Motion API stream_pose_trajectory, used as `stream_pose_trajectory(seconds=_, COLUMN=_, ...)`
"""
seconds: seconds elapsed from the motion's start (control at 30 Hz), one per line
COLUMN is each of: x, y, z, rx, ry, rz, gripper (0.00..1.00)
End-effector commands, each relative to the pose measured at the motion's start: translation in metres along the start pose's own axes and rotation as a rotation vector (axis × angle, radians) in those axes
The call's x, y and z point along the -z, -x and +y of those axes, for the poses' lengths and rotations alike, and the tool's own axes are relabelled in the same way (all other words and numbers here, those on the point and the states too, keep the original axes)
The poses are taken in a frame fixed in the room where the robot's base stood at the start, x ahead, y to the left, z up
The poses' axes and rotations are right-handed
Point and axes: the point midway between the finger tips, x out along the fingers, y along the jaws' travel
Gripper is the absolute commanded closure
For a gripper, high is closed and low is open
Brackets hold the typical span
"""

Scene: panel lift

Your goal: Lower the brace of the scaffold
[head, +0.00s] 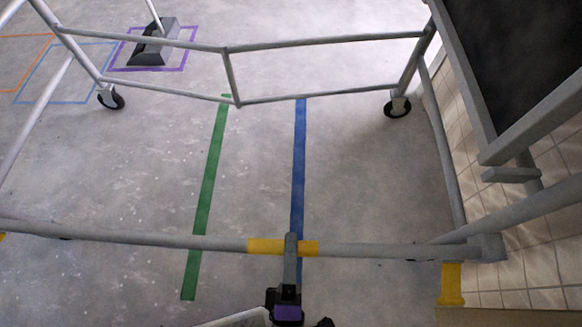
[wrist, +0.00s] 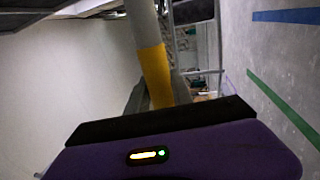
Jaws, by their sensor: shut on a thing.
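The brace (head: 180,240) is a long grey bar running across the lower part of the head view, with a yellow band (head: 262,246) near its middle. My gripper (head: 290,246) is shut on the brace at the yellow band. The wrist view shows the yellow band (wrist: 154,70) on the grey bar just beyond my gripper's dark edge; the fingertips are mostly hidden there. The scaffold (head: 225,75) is a grey tube frame on black castor wheels. The brace's right end meets a grey joint (head: 487,247) on the scaffold.
A dark panel (head: 520,60) in a grey frame stands at the upper right. A yellow post piece (head: 451,284) is below the right joint. Green tape (head: 207,190) and blue tape (head: 298,160) mark the floor. A dark grey object (head: 155,45) sits in a purple outline. The floor inside the frame is clear.

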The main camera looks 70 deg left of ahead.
Motion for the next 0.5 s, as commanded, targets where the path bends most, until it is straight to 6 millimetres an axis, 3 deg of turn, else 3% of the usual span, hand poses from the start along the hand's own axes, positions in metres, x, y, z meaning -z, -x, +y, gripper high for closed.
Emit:
stream_pose_trajectory(seconds=0.03, x=-0.0024, y=0.0045, z=-0.0104, rx=0.026, ry=0.005, rz=-0.009, gripper=1.0)
stream_pose_trajectory(seconds=0.27, x=-0.0024, y=0.0052, z=-0.0118, rx=0.029, ry=0.006, rz=-0.01, gripper=1.0)
stream_pose_trajectory(seconds=0.3, x=-0.0024, y=0.0052, z=-0.0121, rx=0.029, ry=0.006, rz=-0.01, gripper=0.65)
stream_pose_trajectory(seconds=0.37, x=-0.0024, y=0.0051, z=-0.012, rx=0.029, ry=0.005, rz=-0.01, gripper=0.53)
stream_pose_trajectory(seconds=0.5, x=-0.0018, y=0.004, z=-0.0098, rx=0.023, ry=0.004, rz=-0.008, gripper=0.52)
